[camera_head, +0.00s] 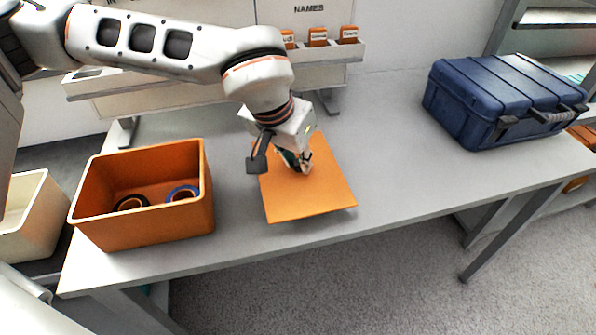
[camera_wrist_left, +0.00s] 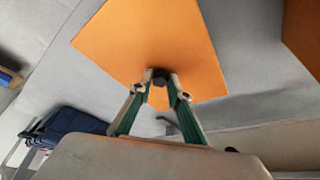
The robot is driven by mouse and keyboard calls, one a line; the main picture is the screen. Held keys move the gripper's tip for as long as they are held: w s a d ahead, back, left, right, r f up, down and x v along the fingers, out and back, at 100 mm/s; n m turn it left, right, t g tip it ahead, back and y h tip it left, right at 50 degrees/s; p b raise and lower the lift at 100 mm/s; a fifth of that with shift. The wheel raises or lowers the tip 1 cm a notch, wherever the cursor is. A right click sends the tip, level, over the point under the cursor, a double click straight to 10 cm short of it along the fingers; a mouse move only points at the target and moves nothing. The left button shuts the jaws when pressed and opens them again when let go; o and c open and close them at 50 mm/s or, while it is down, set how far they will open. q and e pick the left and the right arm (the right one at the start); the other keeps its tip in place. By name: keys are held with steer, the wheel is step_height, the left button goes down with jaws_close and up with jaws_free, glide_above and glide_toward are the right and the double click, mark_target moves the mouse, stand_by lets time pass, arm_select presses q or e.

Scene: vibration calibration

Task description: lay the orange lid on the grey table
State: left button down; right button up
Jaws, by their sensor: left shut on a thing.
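The orange lid (camera_head: 315,190) is a flat square plate at the middle of the grey table (camera_head: 400,160), near its front edge. My left gripper (camera_head: 299,165) is above the lid, pointing down. In the left wrist view my left gripper (camera_wrist_left: 161,80) is shut on a small dark knob (camera_wrist_left: 161,77) on the lid (camera_wrist_left: 150,45). The lid looks close to the table top; I cannot tell whether it touches. The gripper hides part of the lid in the head view. My right gripper is in neither view.
An open orange box (camera_head: 145,225) with a few rings inside stands to the left of the lid. A dark blue case (camera_head: 490,95) stands at the right back. A white rack (camera_head: 340,55) with orange blocks is behind. Table between lid and case is clear.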

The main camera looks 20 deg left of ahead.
mark_target(296, 170)
arm_select(q)
step_height(296, 170, down, 4)
steer(key=shift+r, duration=0.25)
steer(key=shift+f, duration=0.2)
steer(key=shift+r, duration=0.15)
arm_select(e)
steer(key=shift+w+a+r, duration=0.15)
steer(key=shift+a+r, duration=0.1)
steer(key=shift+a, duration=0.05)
arm_select(q)
steer(key=shift+f, duration=0.2)
steer(key=c, duration=1.9)
jaws_free()
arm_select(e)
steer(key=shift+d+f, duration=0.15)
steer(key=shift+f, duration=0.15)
